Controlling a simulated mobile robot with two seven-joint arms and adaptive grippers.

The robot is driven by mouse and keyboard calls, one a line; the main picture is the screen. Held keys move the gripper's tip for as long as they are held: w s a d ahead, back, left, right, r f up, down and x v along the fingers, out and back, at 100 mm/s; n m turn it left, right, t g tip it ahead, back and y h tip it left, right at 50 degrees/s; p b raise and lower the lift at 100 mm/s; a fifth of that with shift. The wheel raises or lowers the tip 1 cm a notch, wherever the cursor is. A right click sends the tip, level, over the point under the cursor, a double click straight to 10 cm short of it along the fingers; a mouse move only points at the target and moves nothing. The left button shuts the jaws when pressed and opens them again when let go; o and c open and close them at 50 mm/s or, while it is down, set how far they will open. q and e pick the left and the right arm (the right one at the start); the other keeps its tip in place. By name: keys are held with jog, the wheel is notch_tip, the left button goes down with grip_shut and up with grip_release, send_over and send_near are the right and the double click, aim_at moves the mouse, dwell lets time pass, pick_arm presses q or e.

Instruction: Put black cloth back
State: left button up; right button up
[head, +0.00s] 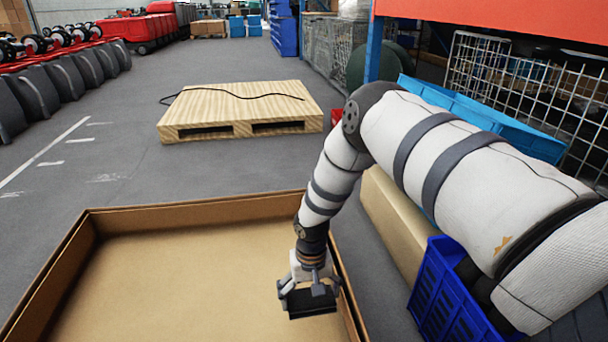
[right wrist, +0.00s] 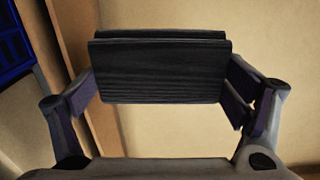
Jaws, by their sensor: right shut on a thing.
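The black cloth (right wrist: 158,72) looks like a flat, folded dark block. In the right wrist view it sits between the two fingers of my right gripper (right wrist: 165,95), which is shut on it. In the head view my right gripper (head: 308,285) holds the black cloth (head: 312,303) over the right side of a large open cardboard box (head: 190,208), near its right wall. Whether the cloth touches the box floor cannot be told. My left gripper is not in view.
A blue crate (head: 440,295) and a tan box (head: 398,225) stand right of the cardboard box. A wooden pallet (head: 240,105) with a black cable lies behind on the floor. The cardboard box's visible floor is bare, with free room on the left.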

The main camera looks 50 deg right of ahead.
aim_at(310, 326)
notch_tip(310, 326, down, 10)
jog(key=b, duration=0.5)
jog(key=shift+d+f, duration=0.1)
jog(key=shift+f, duration=0.15)
jog(key=o, duration=0.8)
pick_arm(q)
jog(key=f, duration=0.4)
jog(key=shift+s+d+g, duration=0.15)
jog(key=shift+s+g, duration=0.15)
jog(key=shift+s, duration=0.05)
pick_arm(e)
jog(key=shift+o, duration=0.2)
notch_tip(310, 326, up, 12)
jog(key=p, duration=0.5)
jog(key=shift+p, duration=0.35)
jog(key=shift+r, duration=0.3)
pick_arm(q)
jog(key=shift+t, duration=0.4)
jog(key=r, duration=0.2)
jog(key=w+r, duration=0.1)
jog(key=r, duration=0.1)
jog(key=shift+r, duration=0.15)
